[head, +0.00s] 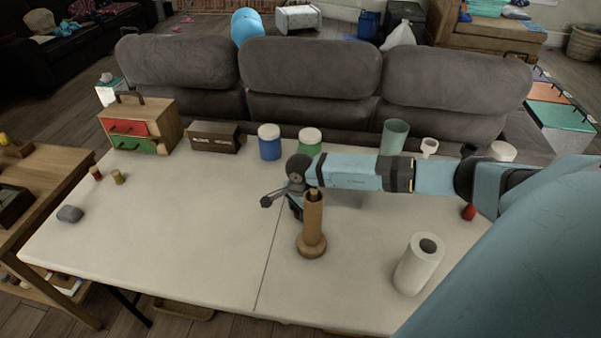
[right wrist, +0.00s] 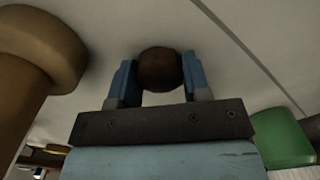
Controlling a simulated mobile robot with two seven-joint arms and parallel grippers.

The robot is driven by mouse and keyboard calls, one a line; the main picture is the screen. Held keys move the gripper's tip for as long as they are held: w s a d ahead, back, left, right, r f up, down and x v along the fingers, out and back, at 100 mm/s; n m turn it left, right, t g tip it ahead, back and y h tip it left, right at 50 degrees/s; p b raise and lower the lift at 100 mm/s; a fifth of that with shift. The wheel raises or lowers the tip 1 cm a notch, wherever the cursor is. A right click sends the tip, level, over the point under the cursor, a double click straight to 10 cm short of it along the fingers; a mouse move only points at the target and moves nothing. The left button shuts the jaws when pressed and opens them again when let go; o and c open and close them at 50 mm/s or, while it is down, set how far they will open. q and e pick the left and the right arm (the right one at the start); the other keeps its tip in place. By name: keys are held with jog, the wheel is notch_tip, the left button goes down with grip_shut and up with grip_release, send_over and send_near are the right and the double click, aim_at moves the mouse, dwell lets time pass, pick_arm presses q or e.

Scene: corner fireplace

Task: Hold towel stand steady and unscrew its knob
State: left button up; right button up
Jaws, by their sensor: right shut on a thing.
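The wooden towel stand (head: 312,232) stands upright on the white table, with a round base and a small peg showing at its top. In the right wrist view its shaft and base (right wrist: 40,50) are at the left, apart from my fingers. My right gripper (head: 296,208) is low over the table just behind the stand, which partly hides it. In the right wrist view it is shut on a dark brown round knob (right wrist: 160,68), off the stand. The knob is hidden in the head view. My left gripper is not in view.
A white paper roll (head: 420,264) stands right of the towel stand on the table (head: 170,235). The table's left middle is clear.

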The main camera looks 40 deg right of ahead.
jog(key=shift+f, duration=0.15)
jog(key=shift+f, duration=0.15)
jog(key=o, duration=1)
jog(key=shift+r, duration=0.25)
notch_tip(320, 180, up, 12)
jog(key=shift+r, duration=0.1)
